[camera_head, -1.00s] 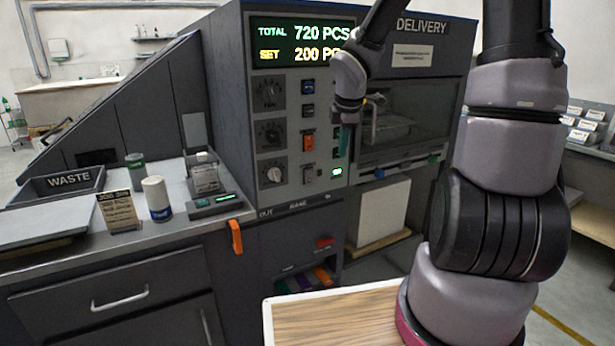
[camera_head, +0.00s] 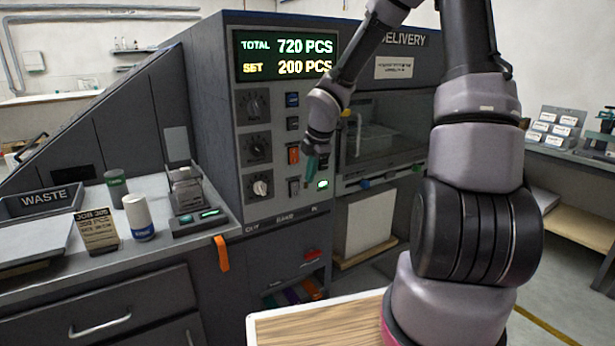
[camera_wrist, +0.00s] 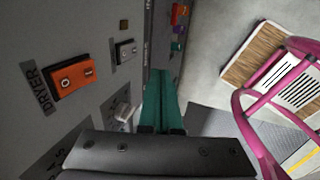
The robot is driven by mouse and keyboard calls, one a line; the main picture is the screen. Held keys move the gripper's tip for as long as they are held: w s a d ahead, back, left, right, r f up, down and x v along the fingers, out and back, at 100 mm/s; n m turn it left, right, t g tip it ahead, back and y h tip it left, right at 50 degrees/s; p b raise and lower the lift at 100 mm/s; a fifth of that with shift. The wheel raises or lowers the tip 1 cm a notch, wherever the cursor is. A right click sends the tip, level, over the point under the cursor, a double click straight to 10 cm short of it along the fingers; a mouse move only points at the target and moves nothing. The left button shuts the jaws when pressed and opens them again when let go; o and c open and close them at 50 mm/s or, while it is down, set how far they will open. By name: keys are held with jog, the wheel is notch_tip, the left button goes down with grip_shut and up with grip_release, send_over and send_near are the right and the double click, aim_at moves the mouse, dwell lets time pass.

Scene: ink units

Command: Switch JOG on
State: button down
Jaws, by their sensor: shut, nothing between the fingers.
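The machine's grey control panel (camera_head: 270,205) carries a column of knobs and a column of rocker switches. No JOG label is readable. In the wrist view the orange rocker (camera_wrist: 72,77) is labelled DRYER, and the grey rocker (camera_wrist: 126,51) shows unobstructed. My gripper (camera_head: 310,172) has teal fingers shut and empty, seen in front of the panel near these rockers. The fingers also show in the wrist view (camera_wrist: 162,105); contact cannot be told.
A knob with a pale pointer (camera_wrist: 124,112) is close beside my fingers. The delivery window (camera_head: 375,130) is right of the panel. A counter (camera_head: 165,240) with a white canister (camera_head: 138,217) and a WASTE tray (camera_head: 45,199) is at left. A wood-topped surface (camera_head: 320,325) lies below.

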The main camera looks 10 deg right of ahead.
aim_at(298, 190)
jog(key=shift+w+a+f, duration=0.35)
jog(key=shift+w+f, duration=0.7)
jog(key=shift+f, duration=0.3)
jog(key=shift+w+a+f, duration=0.3)
jog(key=shift+w+f, duration=0.75)
jog(key=shift+f, duration=0.3)
jog(key=shift+w+a+f, duration=0.35)
jog(key=shift+w+f, duration=0.7)
jog(key=shift+f, duration=0.3)
jog(key=shift+w+a+f, duration=0.1)
jog(key=shift+w+f, duration=0.05)
jog(key=shift+w, duration=0.15)
jog(key=shift+r, duration=0.85)
